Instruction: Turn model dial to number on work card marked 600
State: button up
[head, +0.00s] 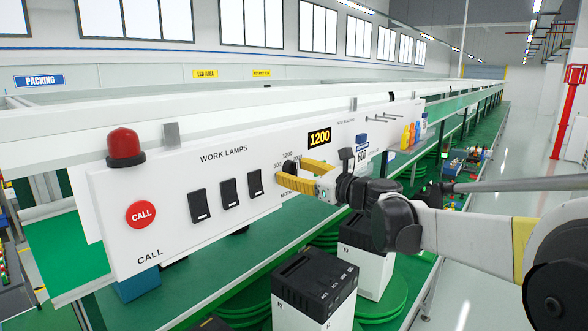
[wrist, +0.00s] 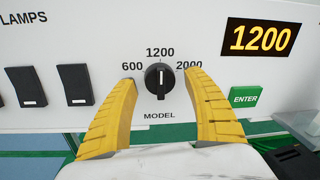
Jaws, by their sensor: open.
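The black model dial (wrist: 159,80) is on the white panel in the wrist view, with its white mark pointing up at 1200. The labels 600, 1200 and 2000 stand around it, 600 at the upper left. My gripper (wrist: 160,73) is open, its yellow fingers on either side of the dial and apart from it. The work card (head: 362,155) reading 600 hangs on the panel to the right, partly behind my wrist.
The display (head: 319,137) reads 1200. A green ENTER button (wrist: 244,97) is right of the dial. Black lamp switches (head: 227,194) and a red CALL button (head: 141,214) lie to the left. Black-topped white units (head: 314,272) stand below the panel.

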jog(key=c, duration=1.2)
jog(key=shift+n+b, duration=0.3)
jog(key=shift+f+n+b, duration=0.15)
jog(key=shift+n+b, duration=0.55)
jog(key=shift+n, duration=0.2)
jog(key=n+b, duration=0.2)
jog(key=n, duration=0.2)
jog(key=shift+w+d+n+y+b, duration=0.1)
jog(key=shift+n+y+b, duration=0.2)
jog(key=n+b, duration=0.1)
jog(key=n, duration=0.2)
jog(key=shift+n, duration=0.4)
jog(key=shift+r+n+y+b, duration=0.15)
jog(key=shift+n+b, duration=0.2)
jog(key=shift+n, duration=0.5)
jog(key=shift+r+n+y+b, duration=0.15)
jog(key=shift+n+b, duration=0.2)
jog(key=shift+n, duration=0.8)
